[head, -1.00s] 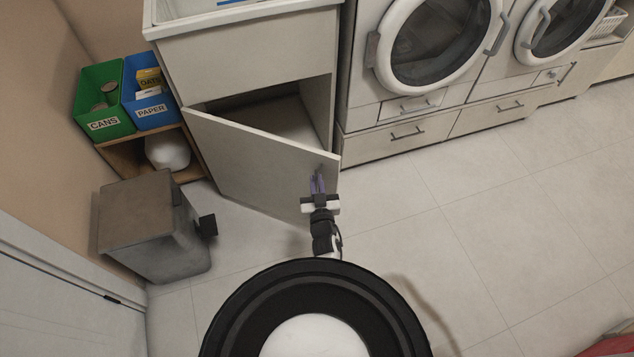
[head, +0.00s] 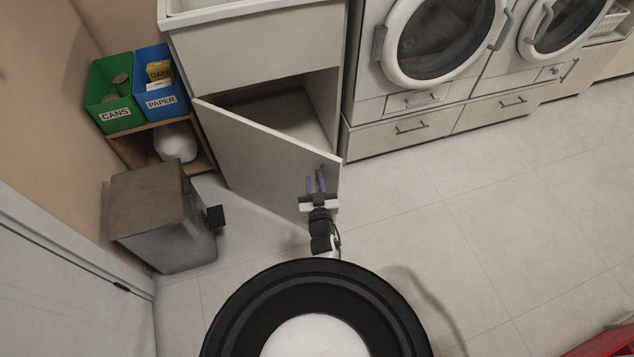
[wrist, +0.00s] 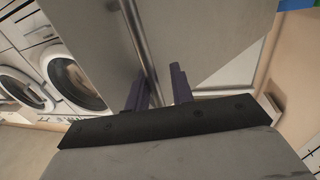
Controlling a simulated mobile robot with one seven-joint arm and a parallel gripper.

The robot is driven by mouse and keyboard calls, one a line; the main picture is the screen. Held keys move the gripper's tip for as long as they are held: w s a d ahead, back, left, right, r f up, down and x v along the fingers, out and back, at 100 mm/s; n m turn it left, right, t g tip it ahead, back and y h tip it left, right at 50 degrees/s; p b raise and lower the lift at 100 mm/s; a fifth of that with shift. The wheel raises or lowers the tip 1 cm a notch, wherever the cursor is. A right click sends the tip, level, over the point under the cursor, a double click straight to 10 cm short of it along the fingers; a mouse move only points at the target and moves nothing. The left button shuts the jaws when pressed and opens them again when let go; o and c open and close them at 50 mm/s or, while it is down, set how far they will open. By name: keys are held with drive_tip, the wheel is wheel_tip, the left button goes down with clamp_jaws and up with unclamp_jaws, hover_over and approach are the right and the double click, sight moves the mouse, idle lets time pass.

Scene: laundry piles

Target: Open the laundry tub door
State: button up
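The laundry tub door (head: 255,150) is a pale panel on the cabinet under the tub (head: 250,50). It stands partly open, swung out from its left side, with the dark cabinet inside showing above it. My gripper (head: 315,183) is at the door's free right edge. In the wrist view the metal bar handle (wrist: 143,45) runs between the two purple fingers of my gripper (wrist: 160,88), closer to the left finger. The fingers are apart, with a visible gap on the right side of the bar. Whether the left finger touches the bar is unclear.
A grey bin (head: 160,215) stands on the floor left of the door. A green cans box (head: 112,95) and a blue paper box (head: 160,90) sit on a shelf beside the cabinet. Front-loading machines (head: 440,40) stand right.

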drive_tip(key=shift+d, duration=0.15)
drive_tip(key=shift+r, duration=0.2)
wheel_tip(320, 180, up, 20)
drive_tip(key=p, duration=0.5)
drive_tip(key=shift+f, duration=0.2)
drive_tip(key=shift+c, duration=0.2)
